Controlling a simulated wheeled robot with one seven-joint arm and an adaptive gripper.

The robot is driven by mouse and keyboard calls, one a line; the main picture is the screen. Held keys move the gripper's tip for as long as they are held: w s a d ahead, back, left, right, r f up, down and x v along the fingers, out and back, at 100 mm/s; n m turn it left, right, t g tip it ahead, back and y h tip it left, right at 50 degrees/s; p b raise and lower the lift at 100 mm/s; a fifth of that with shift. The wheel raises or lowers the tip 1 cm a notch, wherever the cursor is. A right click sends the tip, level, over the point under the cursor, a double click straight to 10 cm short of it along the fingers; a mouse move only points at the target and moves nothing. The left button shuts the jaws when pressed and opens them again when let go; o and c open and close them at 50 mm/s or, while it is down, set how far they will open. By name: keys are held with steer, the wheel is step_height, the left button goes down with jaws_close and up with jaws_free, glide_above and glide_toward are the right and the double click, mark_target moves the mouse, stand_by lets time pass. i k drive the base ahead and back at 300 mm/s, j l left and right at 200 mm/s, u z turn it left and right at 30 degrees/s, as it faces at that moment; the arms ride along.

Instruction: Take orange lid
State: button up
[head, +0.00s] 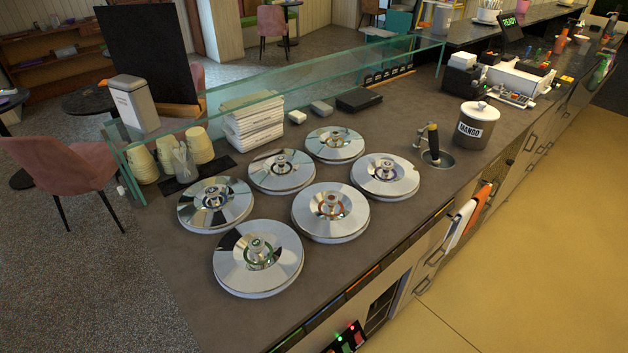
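Several round, mirror-like metal lids sit on the dark counter (195,290) in two rows, each with a small knob in its middle. No lid is orange all over. The front-row middle lid (312,222) has a reddish-orange tint around its knob. All lids lie flat and apart from my gripper, which is not in view.
A glass guard (290,88) runs along the counter's far side.

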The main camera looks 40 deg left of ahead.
mark_target(326, 213)
steer(key=i+u, duration=0.2)
steer(key=u, duration=0.25)
steer(key=i+u, duration=0.2)
steer(key=u, duration=0.25)
steer(key=i+l+u, duration=0.15)
steer(key=u, duration=0.35)
steer(key=i+l+u, duration=0.15)
steer(key=u, duration=0.3)
steer(key=i+l+u, duration=0.15)
steer(key=l+u, duration=0.15)
steer(key=u, duration=0.15)
steer(key=i+l+u, duration=0.2)
steer(key=u, duration=0.25)
steer(key=i+l+u, duration=0.15)
steer(key=u, duration=0.3)
steer(key=i+l+u, duration=0.1)
steer(key=l+u, duration=0.35)
